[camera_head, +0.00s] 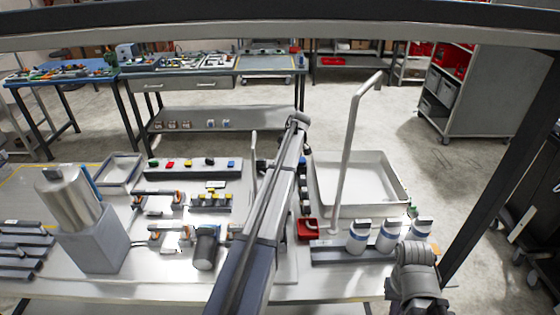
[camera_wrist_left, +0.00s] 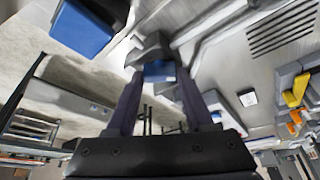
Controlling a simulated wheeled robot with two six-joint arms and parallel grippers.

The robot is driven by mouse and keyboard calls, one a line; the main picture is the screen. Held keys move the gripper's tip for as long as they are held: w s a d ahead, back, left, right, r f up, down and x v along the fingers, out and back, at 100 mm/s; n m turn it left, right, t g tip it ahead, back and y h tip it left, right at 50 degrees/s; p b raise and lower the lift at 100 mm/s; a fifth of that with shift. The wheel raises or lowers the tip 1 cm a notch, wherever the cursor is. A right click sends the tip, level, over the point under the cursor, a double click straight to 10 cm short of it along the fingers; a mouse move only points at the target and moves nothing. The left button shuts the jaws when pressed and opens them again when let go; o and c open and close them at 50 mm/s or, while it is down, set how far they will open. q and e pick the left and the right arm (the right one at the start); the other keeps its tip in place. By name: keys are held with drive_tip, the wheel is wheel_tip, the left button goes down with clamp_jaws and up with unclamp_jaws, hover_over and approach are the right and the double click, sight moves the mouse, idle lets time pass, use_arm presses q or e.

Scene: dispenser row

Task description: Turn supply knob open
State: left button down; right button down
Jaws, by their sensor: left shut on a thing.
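My left gripper (camera_wrist_left: 158,82) is shut in the left wrist view, with a dark grey part bearing a blue face (camera_wrist_left: 158,70) between its fingertips. This part may be the supply knob, but I cannot tell for sure, nor which way it is turned. In the head view my left arm crosses the middle of the bench and hides its own fingers and what they hold. My right arm shows only as a grey link at the lower right, with its fingers out of sight.
A row of coloured knobs or buttons on a grey panel (camera_head: 194,174) stands left of my arm. A metal cylinder on a grey block (camera_head: 92,245) is further left. A white tray (camera_head: 375,212), a red box (camera_head: 307,238) and several white-and-blue bottles (camera_head: 387,236) are right.

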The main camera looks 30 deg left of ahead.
use_arm(q)
drive_tip(key=n, duration=0.1)
drive_tip(key=n+g, duration=0.1)
drive_tip(key=n, duration=0.1)
drive_tip(key=shift+w+n, duration=0.25)
drive_tip(key=shift+n, duration=0.05)
drive_tip(key=shift+n+g+h, duration=0.4)
drive_tip(key=shift+n+g, duration=0.3)
drive_tip(key=shift+n, duration=0.9)
drive_tip(key=shift+c, duration=1.4)
unclamp_jaws()
drive_tip(key=shift+r, duration=0.1)
drive_tip(key=p+v, duration=0.7)
drive_tip(key=shift+r, duration=0.25)
